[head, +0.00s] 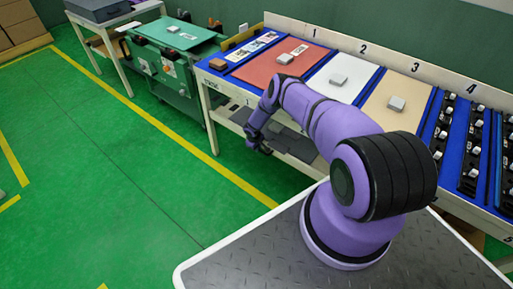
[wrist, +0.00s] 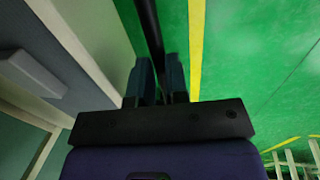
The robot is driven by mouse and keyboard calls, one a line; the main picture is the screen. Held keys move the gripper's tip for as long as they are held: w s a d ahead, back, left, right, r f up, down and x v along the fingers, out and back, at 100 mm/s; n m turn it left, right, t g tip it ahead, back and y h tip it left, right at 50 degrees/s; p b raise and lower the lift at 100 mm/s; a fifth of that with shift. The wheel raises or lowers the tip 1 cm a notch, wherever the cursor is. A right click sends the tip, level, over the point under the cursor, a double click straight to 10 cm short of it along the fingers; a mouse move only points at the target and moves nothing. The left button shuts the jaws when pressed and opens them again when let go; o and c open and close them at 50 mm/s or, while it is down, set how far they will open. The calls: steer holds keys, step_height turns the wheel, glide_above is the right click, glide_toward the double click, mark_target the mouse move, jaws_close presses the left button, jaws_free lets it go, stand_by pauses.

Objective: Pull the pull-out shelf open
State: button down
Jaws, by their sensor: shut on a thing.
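The pull-out shelf (head: 296,147) looks like the dark grey surface under the workbench's front, partly hidden behind my arm. My gripper (head: 258,148) is low at the bench's front side, beside this surface. In the wrist view my gripper's two fingers (wrist: 158,72) stand on either side of a dark bar (wrist: 149,30), shut on it. The bar looks like the shelf's handle, but its ends are hidden. A pale frame edge and a grey panel (wrist: 62,98) lie to the left of the fingers. How far out the shelf stands is hard to tell.
The workbench (head: 246,86) carries numbered coloured mats with small grey blocks, and rows of clips at right. A green-topped trolley (head: 160,36) stands to its left. Open green floor (head: 110,170) with yellow lines lies at left.

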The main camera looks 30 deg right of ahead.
steer(key=s+a, duration=0.4)
steer(key=a, duration=0.7)
steer(key=s+a, duration=0.4)
steer(key=a, duration=0.8)
steer(key=s+a, duration=0.4)
steer(key=a, duration=0.7)
steer(key=shift+s+a, duration=0.15)
steer(key=shift+s, duration=0.1)
steer(key=shift+a, duration=0.1)
steer(key=c, duration=1.3)
jaws_free()
steer(key=shift+o, duration=0.9)
step_height(320, 180, up, 11)
steer(key=a, duration=0.1)
steer(key=shift+s+a+f, duration=0.2)
steer(key=shift+s+a, duration=0.15)
steer(key=shift+a, duration=0.05)
